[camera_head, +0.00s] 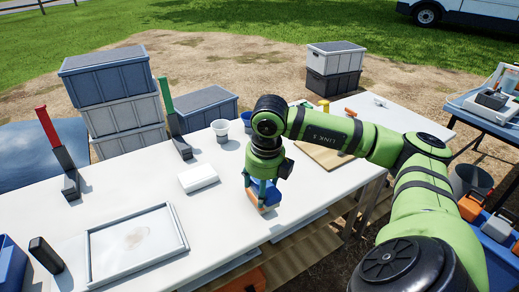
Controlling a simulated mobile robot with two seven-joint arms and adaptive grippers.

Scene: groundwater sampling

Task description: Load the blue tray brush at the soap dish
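My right gripper (262,193) points down at the front edge of the white table. A small blue thing (271,191) and an orange piece (262,209) show at its fingers. The fingers cover much of both, so I cannot tell whether the blue thing is the brush, or whether it is gripped. A low white block (198,178) lies left of the gripper; I cannot tell whether it is the soap dish. A red-handled tool (47,127) and a green-handled tool (166,96) stand tilted in dark holders. My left gripper is not in view.
A shallow grey-rimmed tray (182,231) lies at the front left, with a dark block (46,255) beside it. White cups (220,128) stand behind my gripper, and a brown board (322,152) lies to its right. Stacked grey crates (124,112) stand behind the table.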

